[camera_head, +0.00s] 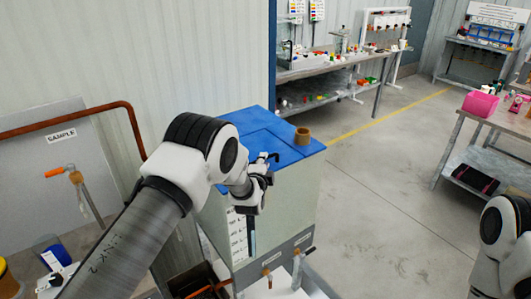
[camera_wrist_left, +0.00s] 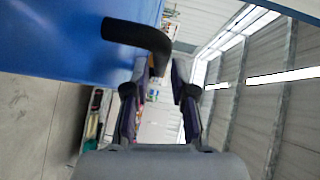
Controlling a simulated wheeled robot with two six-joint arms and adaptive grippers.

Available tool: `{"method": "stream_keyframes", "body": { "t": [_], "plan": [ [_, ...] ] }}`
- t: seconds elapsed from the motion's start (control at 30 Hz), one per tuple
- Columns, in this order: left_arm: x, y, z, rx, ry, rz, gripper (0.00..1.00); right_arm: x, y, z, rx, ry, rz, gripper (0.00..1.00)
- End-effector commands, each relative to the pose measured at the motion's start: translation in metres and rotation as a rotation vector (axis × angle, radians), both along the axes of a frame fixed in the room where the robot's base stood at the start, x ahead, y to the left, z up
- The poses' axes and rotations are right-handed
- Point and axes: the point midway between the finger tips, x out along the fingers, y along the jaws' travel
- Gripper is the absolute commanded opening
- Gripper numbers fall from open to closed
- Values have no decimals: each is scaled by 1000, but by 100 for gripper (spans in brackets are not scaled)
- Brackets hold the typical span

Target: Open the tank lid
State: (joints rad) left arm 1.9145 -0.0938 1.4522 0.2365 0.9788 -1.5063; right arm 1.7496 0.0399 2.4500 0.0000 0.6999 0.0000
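The tank (camera_head: 285,205) is a pale box with a blue lid (camera_head: 268,128) lying flat and closed on top. A black handle (camera_wrist_left: 138,36) sticks out from the blue lid's edge in the left wrist view, and its bent end lies just ahead of the left fingertips. My left gripper (camera_head: 266,166) is at the tank's front edge in the head view, partly hidden by its own wrist. In the left wrist view its two fingers (camera_wrist_left: 162,75) stand apart with nothing gripped between them. My right arm shows at the lower right, but its gripper is out of view.
A brown cap (camera_head: 303,136) sits on the lid's right part. Taps (camera_head: 267,277) stick out low on the tank front. A brown pipe (camera_head: 70,122) runs along the left wall. Shelves (camera_head: 335,66) and a right-hand table (camera_head: 497,118) stand away; open floor lies between.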

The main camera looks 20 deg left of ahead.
Motion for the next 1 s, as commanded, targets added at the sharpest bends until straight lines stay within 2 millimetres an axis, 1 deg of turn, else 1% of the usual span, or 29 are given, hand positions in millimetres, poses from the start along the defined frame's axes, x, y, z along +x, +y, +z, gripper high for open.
{"method": "stream_keyframes", "body": {
  "t": [0.03, 0.1, 0.2, 0.47, 0.5, 0.53, 0.57, 0.83, 1.0],
  "plan": [
    [8, 2, 2, -1, -1, 1, 25, 0, 0, 7, 0, 0, 0, 40],
    [18, 2, -1, -1, 1, 0, 25, 0, 0, 9, 0, 0, 0, 40],
    [26, 3, -3, -1, 2, 0, 25, 0, 0, 11, 0, 0, 0, 40],
    [29, 4, -5, 0, 3, 0, 25, 0, 0, 11, 0, 0, 0, 40],
    [29, 4, -5, 0, 3, 0, 18, 0, 0, 11, 0, 0, 0, 40],
    [29, 4, -5, 0, 3, 0, 7, 0, 0, 11, 0, 0, 0, 40],
    [29, 4, -5, -1, 3, 0, 0, 0, 0, 11, 0, 0, 0, 40],
    [31, 4, -5, -3, 5, 1, 0, 0, 0, 9, 0, -1, 0, 40],
    [40, 5, -2, -22, 16, 3, 0, 0, 0, 3, 0, -1, 0, 40]
  ]
}}
